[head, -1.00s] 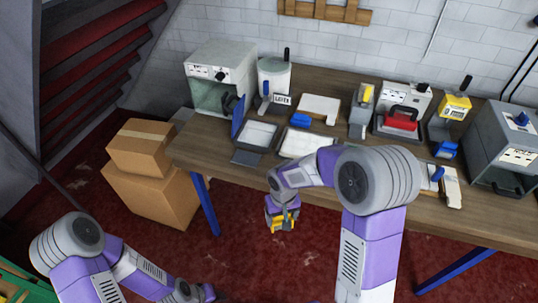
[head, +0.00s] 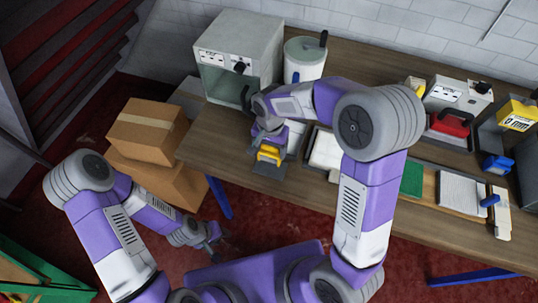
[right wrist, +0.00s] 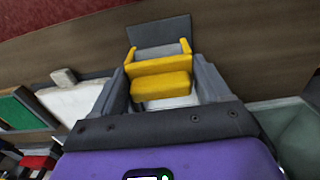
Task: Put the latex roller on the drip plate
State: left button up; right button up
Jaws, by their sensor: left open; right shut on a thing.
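My right gripper (right wrist: 163,95) is shut on the latex roller, a yellow-framed tool with a grey roller (right wrist: 160,52). In the head view the roller's yellow part (head: 268,153) is over the front left of the workbench, below my right gripper (head: 269,138). The drip plate looks to be the dark grey flat plate (right wrist: 165,27) just beyond the roller in the right wrist view. In the head view the plate (head: 262,170) is mostly covered. I cannot tell whether roller and plate touch. My left gripper (head: 212,238) is open and empty, off the bench at lower left.
A grey machine (head: 240,50) and a white pail (head: 305,60) stand behind the roller. A white pad (head: 325,150), a green pad (head: 411,178) and several tools lie to the right. Cardboard boxes (head: 147,130) stand on the floor left of the bench (head: 220,150).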

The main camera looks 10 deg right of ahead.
aim_at(270, 157)
notch_tip(270, 157, down, 5)
jog(key=shift+w+f, duration=0.15)
jog(key=shift+f, duration=0.15)
jog(key=shift+b, duration=0.3)
jog(key=shift+f, duration=0.2)
jog(key=o, duration=1.2)
jog(key=shift+c, duration=0.2)
jog(key=shift+r, duration=0.25)
notch_tip(270, 157, up, 12)
jog(key=shift+p, duration=0.85)
